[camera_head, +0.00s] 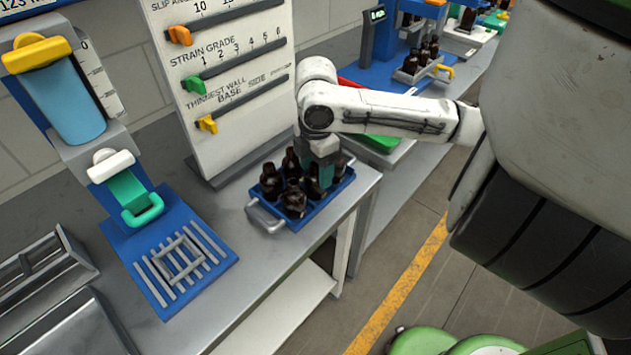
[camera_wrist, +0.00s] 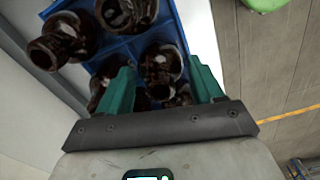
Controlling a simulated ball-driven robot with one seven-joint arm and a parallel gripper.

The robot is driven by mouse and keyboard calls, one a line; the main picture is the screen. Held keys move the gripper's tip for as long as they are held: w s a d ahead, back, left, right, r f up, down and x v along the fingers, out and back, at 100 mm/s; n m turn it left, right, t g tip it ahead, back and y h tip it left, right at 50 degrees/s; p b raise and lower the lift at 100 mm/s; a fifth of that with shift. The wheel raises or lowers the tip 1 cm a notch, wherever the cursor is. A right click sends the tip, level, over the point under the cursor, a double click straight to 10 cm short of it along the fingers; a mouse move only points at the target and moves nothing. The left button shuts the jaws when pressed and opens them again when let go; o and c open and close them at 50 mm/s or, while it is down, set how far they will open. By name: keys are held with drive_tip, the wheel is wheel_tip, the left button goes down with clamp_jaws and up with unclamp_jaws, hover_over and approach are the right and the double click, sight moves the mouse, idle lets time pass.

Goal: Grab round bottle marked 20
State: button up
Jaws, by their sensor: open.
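A blue tray (camera_head: 326,203) with several dark amber bottles (camera_head: 271,181) stands near the bench's edge; its blue wall also shows in the wrist view (camera_wrist: 180,28). My gripper (camera_head: 323,178) points down over the tray's right part, its green fingers low among the bottles. In the wrist view my gripper (camera_wrist: 160,66) is open, with one finger on each side of a round-mouthed amber bottle (camera_wrist: 161,70). I cannot tell whether the fingers touch it. Other bottles lie partly hidden behind the left finger and below. No mark 20 is readable on any bottle.
More bottles (camera_wrist: 64,40) crowd the tray's left side in the wrist view. A tall white gauge panel (camera_head: 215,75) stands behind the tray. A blue stand with a grey rack (camera_head: 180,262) is to the left. Floor lies beyond the bench's right edge.

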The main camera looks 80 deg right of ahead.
drive_tip(key=c, duration=0.8)
drive_tip(key=shift+c, duration=0.2)
drive_tip(key=shift+r, duration=0.15)
